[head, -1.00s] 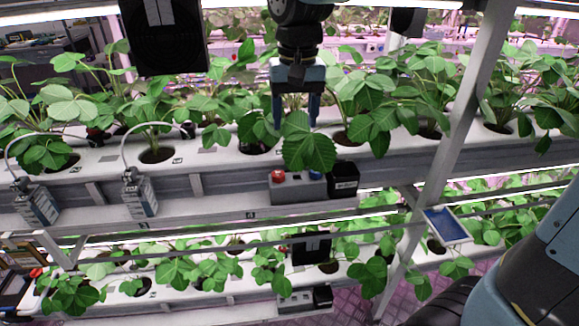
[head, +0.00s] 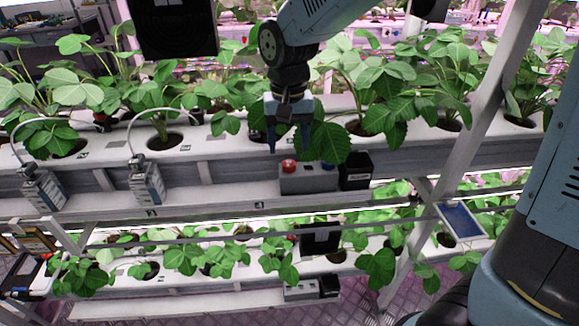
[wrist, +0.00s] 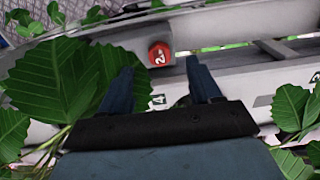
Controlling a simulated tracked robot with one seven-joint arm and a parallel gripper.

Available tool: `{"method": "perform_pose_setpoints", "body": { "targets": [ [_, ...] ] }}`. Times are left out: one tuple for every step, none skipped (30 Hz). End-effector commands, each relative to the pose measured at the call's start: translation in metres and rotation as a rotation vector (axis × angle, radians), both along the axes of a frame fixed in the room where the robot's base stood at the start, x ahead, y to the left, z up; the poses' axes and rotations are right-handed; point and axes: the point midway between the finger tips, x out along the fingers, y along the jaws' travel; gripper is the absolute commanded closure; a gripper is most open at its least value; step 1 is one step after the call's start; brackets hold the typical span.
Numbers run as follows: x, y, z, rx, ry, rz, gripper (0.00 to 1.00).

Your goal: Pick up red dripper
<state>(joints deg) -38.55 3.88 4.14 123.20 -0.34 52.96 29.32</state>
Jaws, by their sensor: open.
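The red dripper (head: 289,166) appears as a small red cap on the left end of a grey box (head: 309,177) on the front ledge of the upper rack. In the wrist view the red dripper (wrist: 159,53) shows a white "2" and lies beyond the fingertips, roughly midway between them. My gripper (head: 287,149) points down just above it in the head view, open and empty. In the wrist view my gripper (wrist: 160,72) has its fingers spread apart. A large leaf (head: 328,142) hangs close to the right finger in the head view.
A black box (head: 356,171) stands just right of the grey box. Strawberry leaves crowd both sides of my gripper, and a big leaf (wrist: 75,80) lies by the left finger in the wrist view. A slanted rack post (head: 480,110) stands to the right.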

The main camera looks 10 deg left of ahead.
Motion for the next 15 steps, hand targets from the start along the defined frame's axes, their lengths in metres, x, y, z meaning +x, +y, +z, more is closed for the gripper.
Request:
{"method": "perform_pose_setpoints", "body": {
  "targets": [
    [0.000,0.000,-0.002,0.000,0.001,0.000,0.37],
    [0.000,0.000,-0.004,-0.001,0.001,0.000,0.37],
    [-0.001,0.000,-0.008,-0.001,0.001,0.000,0.37],
    [-0.001,0.000,-0.011,-0.001,0.001,0.001,0.37],
    [-0.001,-0.001,-0.015,-0.001,0.002,0.001,0.37],
    [-0.001,-0.001,-0.021,-0.001,0.002,0.001,0.37],
    [-0.001,-0.001,-0.025,-0.001,0.002,0.001,0.37],
    [-0.002,-0.002,-0.030,-0.003,0.002,0.001,0.37],
    [-0.002,-0.002,-0.035,-0.001,0.002,0.001,0.37],
    [-0.001,-0.001,-0.038,-0.001,0.002,0.001,0.37],
    [-0.001,-0.001,-0.042,-0.001,0.002,0.001,0.37],
    [-0.001,-0.001,-0.046,-0.001,0.001,0.001,0.37],
    [-0.001,-0.001,-0.048,-0.001,0.001,0.001,0.37],
    [-0.001,-0.001,-0.050,-0.001,0.001,0.001,0.37],
    [-0.001,-0.001,-0.051,-0.001,0.001,0.001,0.37]
  ]
}}
